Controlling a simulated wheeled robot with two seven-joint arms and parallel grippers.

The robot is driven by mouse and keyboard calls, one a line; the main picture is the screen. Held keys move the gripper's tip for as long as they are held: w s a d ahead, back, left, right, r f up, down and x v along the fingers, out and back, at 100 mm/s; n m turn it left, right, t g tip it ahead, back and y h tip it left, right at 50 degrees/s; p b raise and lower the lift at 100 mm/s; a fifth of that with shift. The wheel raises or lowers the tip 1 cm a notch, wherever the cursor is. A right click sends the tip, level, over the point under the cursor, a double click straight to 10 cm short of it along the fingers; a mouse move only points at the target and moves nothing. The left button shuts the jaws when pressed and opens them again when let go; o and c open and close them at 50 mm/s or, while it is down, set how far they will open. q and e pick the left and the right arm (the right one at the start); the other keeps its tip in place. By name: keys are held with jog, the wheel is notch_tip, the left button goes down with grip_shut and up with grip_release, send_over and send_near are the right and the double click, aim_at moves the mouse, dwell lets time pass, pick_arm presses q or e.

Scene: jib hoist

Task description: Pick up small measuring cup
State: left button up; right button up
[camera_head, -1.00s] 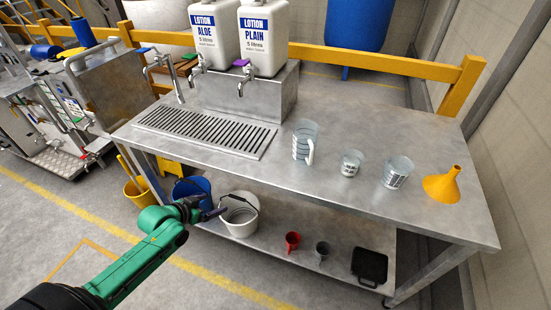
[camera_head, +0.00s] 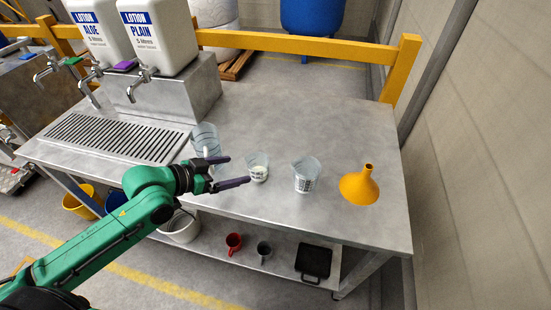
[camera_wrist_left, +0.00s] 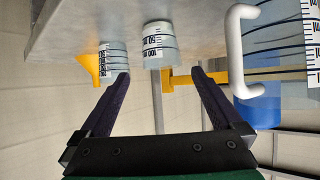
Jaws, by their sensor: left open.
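The small measuring cup (camera_head: 258,168) is clear with dark markings and stands upright on the steel table, between the large measuring jug and another clear cup. My left gripper (camera_head: 238,171) is open and empty just left of the small cup, its fingers pointing at it. In the left wrist view the small cup (camera_wrist_left: 159,46) appears beyond the fingertips, between the lines of the two open fingers (camera_wrist_left: 161,73). No contact shows. My right gripper is in neither view.
The large jug (camera_head: 205,138) stands close behind my left gripper, its handle near it. A medium cup (camera_head: 306,175) and a yellow funnel (camera_head: 359,186) stand to the right. Lotion containers (camera_head: 158,36) stand at the back left. The table's back right (camera_head: 310,115) is clear.

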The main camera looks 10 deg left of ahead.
pick_arm(q)
jog(key=x, duration=0.4)
jog(key=shift+w, duration=0.1)
jog(key=x, duration=0.4)
jog(key=p+x, duration=0.1)
jog(key=x, duration=0.4)
jog(key=shift+s+a+f, duration=0.1)
jog(key=shift+s+f, duration=0.15)
jog(key=shift+f, duration=0.15)
jog(key=shift+w+d+f, duration=0.2)
jog(key=shift+w+f, duration=0.05)
jog(key=shift+a, duration=0.1)
jog(key=c, duration=1.3)
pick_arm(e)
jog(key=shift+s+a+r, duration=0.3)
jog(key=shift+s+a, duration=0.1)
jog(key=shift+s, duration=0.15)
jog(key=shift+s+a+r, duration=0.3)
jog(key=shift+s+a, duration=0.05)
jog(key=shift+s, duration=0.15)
pick_arm(q)
jog(key=shift+r, duration=0.2)
